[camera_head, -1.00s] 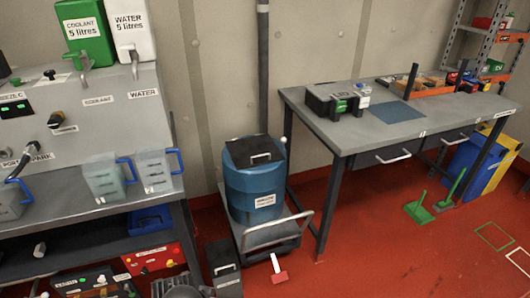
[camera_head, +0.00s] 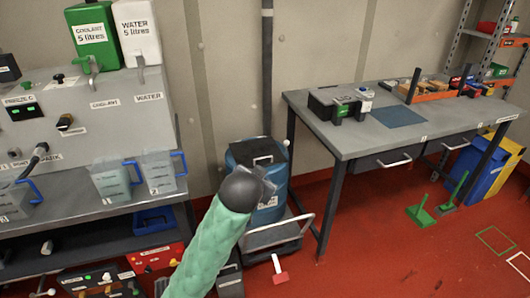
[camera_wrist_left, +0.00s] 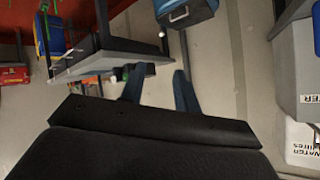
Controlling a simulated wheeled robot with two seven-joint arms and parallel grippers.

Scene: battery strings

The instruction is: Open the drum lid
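The blue drum (camera_head: 276,188) stands on a flat trolley (camera_head: 285,233) against the wall. My right gripper is not in view.
A grey workbench (camera_head: 345,140) with a black case (camera_head: 335,103) stands right of the drum. A dispensing bench (camera_head: 75,198) with jugs (camera_head: 112,180) stands on the left. The trolley's handle rail and a vertical pipe (camera_head: 267,70) are close to the drum.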

